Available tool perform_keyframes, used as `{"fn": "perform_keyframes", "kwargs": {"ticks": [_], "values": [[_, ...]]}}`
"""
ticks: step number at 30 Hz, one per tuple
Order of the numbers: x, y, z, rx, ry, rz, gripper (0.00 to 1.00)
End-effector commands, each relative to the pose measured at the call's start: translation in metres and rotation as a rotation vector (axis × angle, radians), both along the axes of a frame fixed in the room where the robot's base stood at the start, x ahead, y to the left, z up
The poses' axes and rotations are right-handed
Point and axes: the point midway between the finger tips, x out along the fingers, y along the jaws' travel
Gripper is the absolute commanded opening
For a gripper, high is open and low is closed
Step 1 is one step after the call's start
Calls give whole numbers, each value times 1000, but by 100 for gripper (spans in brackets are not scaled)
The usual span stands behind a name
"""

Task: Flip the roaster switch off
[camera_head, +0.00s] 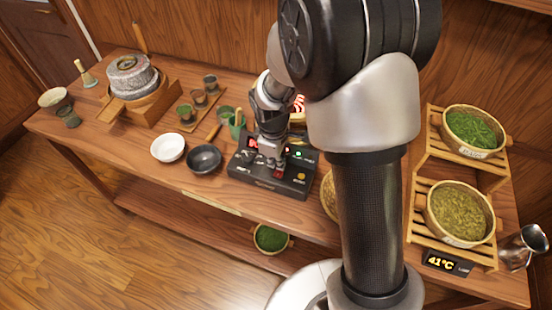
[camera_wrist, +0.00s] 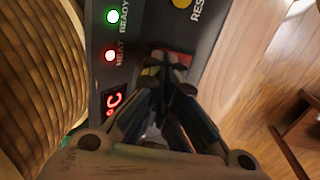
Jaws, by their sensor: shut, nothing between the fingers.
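The roaster control panel (camera_head: 240,168) is a black box on the table, with a red display, small lights and a yellow button. My gripper (camera_head: 278,165) is over its front part, fingers pointing down. In the wrist view my gripper (camera_wrist: 168,68) is shut and empty, its fingertips at a red switch (camera_wrist: 182,62) on the panel (camera_wrist: 205,60). The fingers hide much of the switch, so I cannot tell its position or whether they touch it. A green READY light (camera_wrist: 113,16) and a red HEAT light (camera_wrist: 110,56) are lit beside the yellow reset button (camera_wrist: 182,3).
A white bowl (camera_head: 167,147) and a dark bowl (camera_head: 204,158) stand left of the panel. A green cup (camera_head: 237,127) is behind it. A woven basket (camera_wrist: 35,80) lies close beside the panel. Wooden racks with tea baskets (camera_head: 461,212) stand right. My arm hides the table between.

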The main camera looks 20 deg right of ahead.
Motion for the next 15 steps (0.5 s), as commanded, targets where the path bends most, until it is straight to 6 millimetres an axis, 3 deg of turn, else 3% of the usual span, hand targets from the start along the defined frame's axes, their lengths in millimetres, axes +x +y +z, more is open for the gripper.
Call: {"fn": "perform_keyframes", "kwargs": {"ticks": [15], "values": [[2, -2, -6, 0, 1, 0, 0]]}}
